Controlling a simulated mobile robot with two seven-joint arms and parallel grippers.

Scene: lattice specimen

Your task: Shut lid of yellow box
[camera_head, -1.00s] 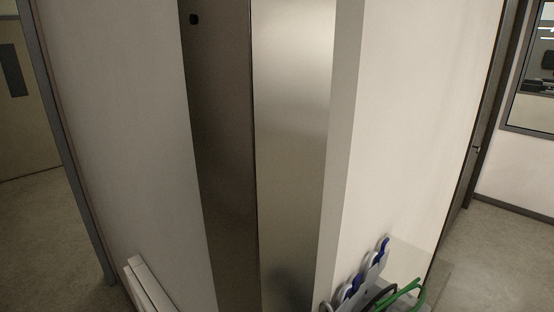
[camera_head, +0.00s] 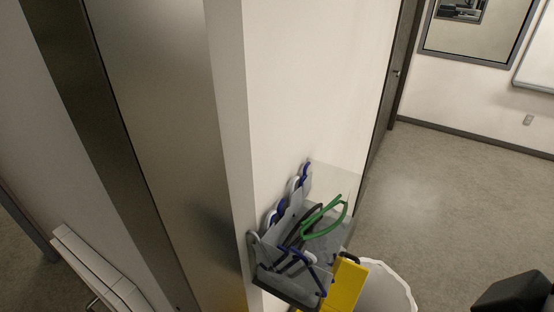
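A yellow object (camera_head: 346,286) shows at the lower middle, partly hidden behind a wall-mounted rack. It may be part of the yellow box, but I cannot tell whether a lid is open or shut. Neither of my grippers is in view.
A grey rack (camera_head: 290,278) on the white wall holds glasses, one pair green (camera_head: 326,222). A white-rimmed bin (camera_head: 385,290) stands beside the yellow object. A black object (camera_head: 515,293) is at the lower right. Open floor (camera_head: 440,200) lies right; a metal panel (camera_head: 165,100) stands left.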

